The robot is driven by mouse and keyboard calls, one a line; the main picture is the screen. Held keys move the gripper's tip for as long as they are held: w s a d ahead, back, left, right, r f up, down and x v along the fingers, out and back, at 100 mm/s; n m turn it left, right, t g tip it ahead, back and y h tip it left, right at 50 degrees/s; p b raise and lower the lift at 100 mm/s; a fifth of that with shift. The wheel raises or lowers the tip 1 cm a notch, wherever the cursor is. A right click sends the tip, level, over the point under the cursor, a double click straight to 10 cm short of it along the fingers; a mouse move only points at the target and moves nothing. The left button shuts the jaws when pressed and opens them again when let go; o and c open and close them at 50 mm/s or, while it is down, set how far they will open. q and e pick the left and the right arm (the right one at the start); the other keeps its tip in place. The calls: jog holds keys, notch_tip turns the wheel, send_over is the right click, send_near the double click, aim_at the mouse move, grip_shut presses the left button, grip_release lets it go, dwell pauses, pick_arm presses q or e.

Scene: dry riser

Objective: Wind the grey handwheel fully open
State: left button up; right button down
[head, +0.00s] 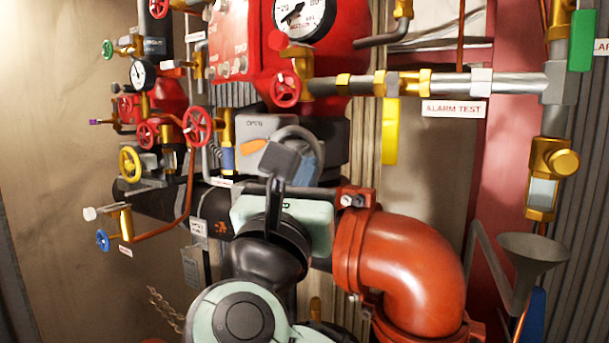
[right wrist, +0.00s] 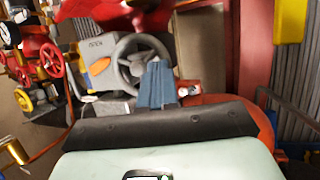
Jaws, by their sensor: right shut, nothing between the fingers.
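The grey handwheel (head: 301,129) is on a grey housing (head: 258,131) marked "OPEN" with an orange pointer (head: 253,146). In the head view my right arm hides most of the wheel's lower part. The right wrist view shows the wheel (right wrist: 121,57) more fully, with its rim, spokes and hub. My right gripper (head: 300,160) is in front of the wheel, its blue-grey fingers together and empty. In the right wrist view the fingertips (right wrist: 156,62) overlap the wheel's lower right; I cannot tell whether they touch it. My left gripper is not in view.
Red handwheels (head: 198,125), a yellow handwheel (head: 130,162) and gauges crowd the left and top. A large orange-red pipe elbow (head: 412,262) is at lower right. A horizontal pipe (head: 450,84) crosses the upper right, and a grey funnel (head: 533,258) stands at far right.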

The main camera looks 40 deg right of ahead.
jog(key=shift+w+d, duration=0.1)
jog(key=shift+d, duration=0.25)
jog(key=shift+r, duration=0.1)
